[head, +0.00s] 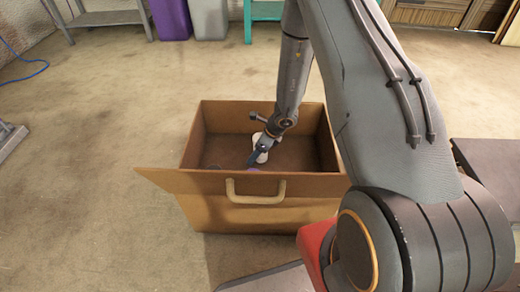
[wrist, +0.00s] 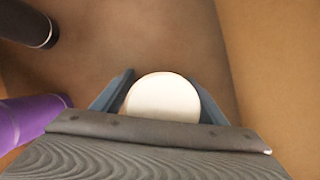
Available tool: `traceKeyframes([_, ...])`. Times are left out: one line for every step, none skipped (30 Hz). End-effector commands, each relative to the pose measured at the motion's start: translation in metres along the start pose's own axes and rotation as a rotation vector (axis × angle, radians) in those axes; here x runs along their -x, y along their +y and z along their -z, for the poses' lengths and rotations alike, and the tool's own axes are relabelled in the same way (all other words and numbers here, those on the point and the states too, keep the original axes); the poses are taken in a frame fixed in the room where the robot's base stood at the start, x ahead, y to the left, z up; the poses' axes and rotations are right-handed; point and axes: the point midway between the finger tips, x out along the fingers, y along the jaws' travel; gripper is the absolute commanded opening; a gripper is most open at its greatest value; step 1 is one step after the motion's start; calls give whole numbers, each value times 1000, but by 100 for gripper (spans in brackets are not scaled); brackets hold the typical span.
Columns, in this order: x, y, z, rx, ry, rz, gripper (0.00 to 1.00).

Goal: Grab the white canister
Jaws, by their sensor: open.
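The white canister (head: 262,148) stands inside a brown box, partly hidden by my gripper in the head view. In the wrist view the round white top of the canister (wrist: 163,98) lies between the two blue-grey fingers. My gripper (wrist: 160,95) is open, with one finger on either side of the canister. A gap is hard to make out there, so I cannot tell whether the fingers touch it. In the head view my gripper (head: 257,155) reaches down into the box.
The brown box (head: 240,185) has tall walls and a pale handle (head: 256,190) on its near side. In the wrist view a purple object (wrist: 30,118) and a dark cylinder (wrist: 28,22) with a grey rim are at the left. A box wall (wrist: 275,60) is close at the right.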

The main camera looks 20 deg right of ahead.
Motion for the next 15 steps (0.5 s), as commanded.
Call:
traceKeyframes([0, 0, 0, 0, 0, 0, 65])
traceKeyframes([0, 0, 0, 0, 0, 0, 60])
traceKeyframes([0, 0, 0, 0, 0, 0, 53])
traceKeyframes([0, 0, 0, 0, 0, 0, 48])
traceKeyframes([0, 0, 0, 0, 0, 0, 43])
traceKeyframes([0, 0, 0, 0, 0, 0, 36])
traceKeyframes([0, 0, 0, 0, 0, 0, 31])
traceKeyframes([0, 0, 0, -1, 0, 0, 26])
traceKeyframes([0, 0, 0, -1, 0, 0, 19])
traceKeyframes([1, 0, 0, -1, 0, 0, 17])
traceKeyframes([1, 0, 0, 0, 0, 0, 17])
traceKeyframes([1, 0, 0, 0, 0, 0, 17])
traceKeyframes([1, 0, 0, -1, 0, 0, 17])
traceKeyframes([1, 0, 0, -1, 0, 0, 17])
traceKeyframes([1, 0, 0, -1, 0, 0, 17])
